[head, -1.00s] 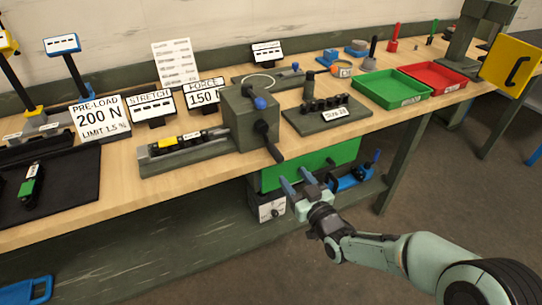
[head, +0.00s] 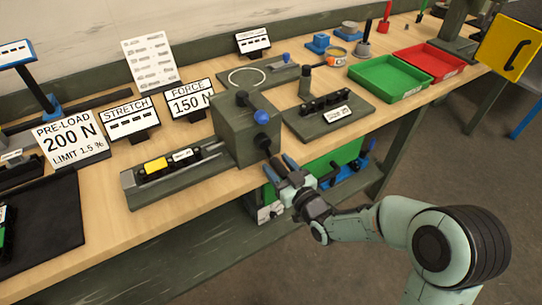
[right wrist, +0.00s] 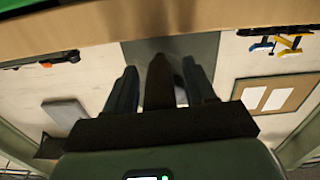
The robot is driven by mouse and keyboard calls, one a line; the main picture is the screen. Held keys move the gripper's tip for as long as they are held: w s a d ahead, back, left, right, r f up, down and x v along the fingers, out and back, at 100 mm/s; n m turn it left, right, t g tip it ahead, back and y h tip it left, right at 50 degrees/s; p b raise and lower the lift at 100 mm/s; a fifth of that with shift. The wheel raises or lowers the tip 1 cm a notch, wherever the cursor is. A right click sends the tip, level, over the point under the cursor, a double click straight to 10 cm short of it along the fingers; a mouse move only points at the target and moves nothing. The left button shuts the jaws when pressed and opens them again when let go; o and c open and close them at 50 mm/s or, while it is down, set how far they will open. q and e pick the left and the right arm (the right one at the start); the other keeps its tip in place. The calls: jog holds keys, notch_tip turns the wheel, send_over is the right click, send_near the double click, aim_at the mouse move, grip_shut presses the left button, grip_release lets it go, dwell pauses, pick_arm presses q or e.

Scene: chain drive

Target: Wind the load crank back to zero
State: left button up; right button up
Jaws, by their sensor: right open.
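The load crank (head: 263,143) is a dark arm on the front of a green-grey box (head: 236,130) with a blue knob. Its handle points down toward my right gripper (head: 280,166). That gripper is open at the handle, just off the bench's front edge. In the right wrist view a dark bar, seemingly the crank handle (right wrist: 159,86), lies between the two spread fingers; whether they touch it I cannot tell. The force sign (head: 190,100) reads 150 N and the stretch sign (head: 129,117) shows dashes. My left gripper is out of view.
A dark rail fixture (head: 150,181) with a yellow-marked piece extends left of the box. A block with dark pegs (head: 328,116) stands right of it. Green (head: 388,82) and red (head: 430,60) trays lie farther right. A green panel (head: 345,157) is below the bench edge.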

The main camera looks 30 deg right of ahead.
jog(key=shift+w, duration=0.15)
grip_shut()
